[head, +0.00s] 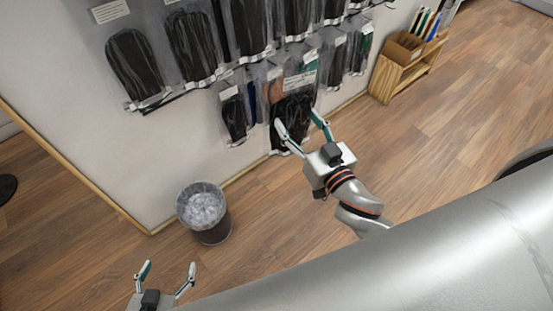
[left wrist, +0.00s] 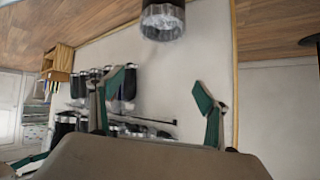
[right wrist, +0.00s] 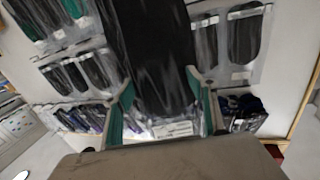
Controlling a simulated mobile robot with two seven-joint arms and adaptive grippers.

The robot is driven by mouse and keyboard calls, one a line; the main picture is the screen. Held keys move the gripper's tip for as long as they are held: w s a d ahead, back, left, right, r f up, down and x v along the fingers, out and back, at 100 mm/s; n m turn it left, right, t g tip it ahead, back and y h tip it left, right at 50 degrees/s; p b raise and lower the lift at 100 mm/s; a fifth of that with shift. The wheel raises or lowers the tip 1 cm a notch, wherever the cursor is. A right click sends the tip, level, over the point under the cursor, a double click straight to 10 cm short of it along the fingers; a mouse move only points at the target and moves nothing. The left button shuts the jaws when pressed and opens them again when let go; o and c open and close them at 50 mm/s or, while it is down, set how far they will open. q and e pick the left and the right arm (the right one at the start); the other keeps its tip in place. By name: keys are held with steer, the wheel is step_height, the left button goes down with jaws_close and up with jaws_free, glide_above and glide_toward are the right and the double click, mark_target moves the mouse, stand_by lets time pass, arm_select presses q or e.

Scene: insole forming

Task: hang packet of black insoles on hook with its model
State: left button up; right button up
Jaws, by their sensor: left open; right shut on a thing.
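A packet of black insoles (head: 294,106) with a white label at its top is held by my right gripper (head: 301,130), close in front of the lower row of packets on the wall. In the right wrist view the same packet (right wrist: 152,60) fills the middle, and my right gripper (right wrist: 163,100) is shut on its edge. I cannot tell whether the packet touches a hook. Other black insole packets (head: 192,45) hang on the wall in rows. My left gripper (head: 166,272) is open and empty at the lower left, away from the wall; its fingers also show in the left wrist view (left wrist: 160,85).
A bin with a clear liner (head: 204,212) stands on the floor by the wall. A wooden shelf with a box and folders (head: 403,62) stands at the upper right. A bare hook rail (left wrist: 145,117) shows in the left wrist view. Open floor lies between the bin and the shelf.

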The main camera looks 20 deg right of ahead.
mark_target(279, 146)
steer(key=w+a+f+y+b, duration=0.1)
steer(key=f, duration=0.4)
steer(key=w+a+f+n+g+b, duration=0.1)
steer(key=w+f, duration=0.1)
steer(key=f, duration=0.2)
steer(key=w+a+f+y+b, duration=0.1)
steer(key=w+f, duration=0.1)
steer(key=f, duration=0.3)
steer(key=shift+w+f+n+g+y, duration=0.25)
steer(key=shift+f+n+g+y, duration=0.05)
steer(key=shift+f+n, duration=0.1)
steer(key=w+d+f+g+y+b, duration=0.15)
steer(key=w+f+b, duration=0.3)
steer(key=f, duration=0.85)
arm_select(q)
steer(key=f, duration=0.1)
steer(key=w+f, duration=0.1)
steer(key=a+f+b, duration=0.1)
steer(key=shift+w+f+m, duration=0.15)
steer(key=shift+f+m, duration=0.1)
steer(key=shift+m, duration=0.05)
arm_select(e)
steer(key=w+a+n, duration=0.1)
steer(key=w+a, duration=0.1)
steer(key=w, duration=0.6)
arm_select(q)
steer(key=shift+f, duration=0.2)
arm_select(e)
steer(key=shift+h, duration=0.25)
steer(key=shift+s, duration=0.1)
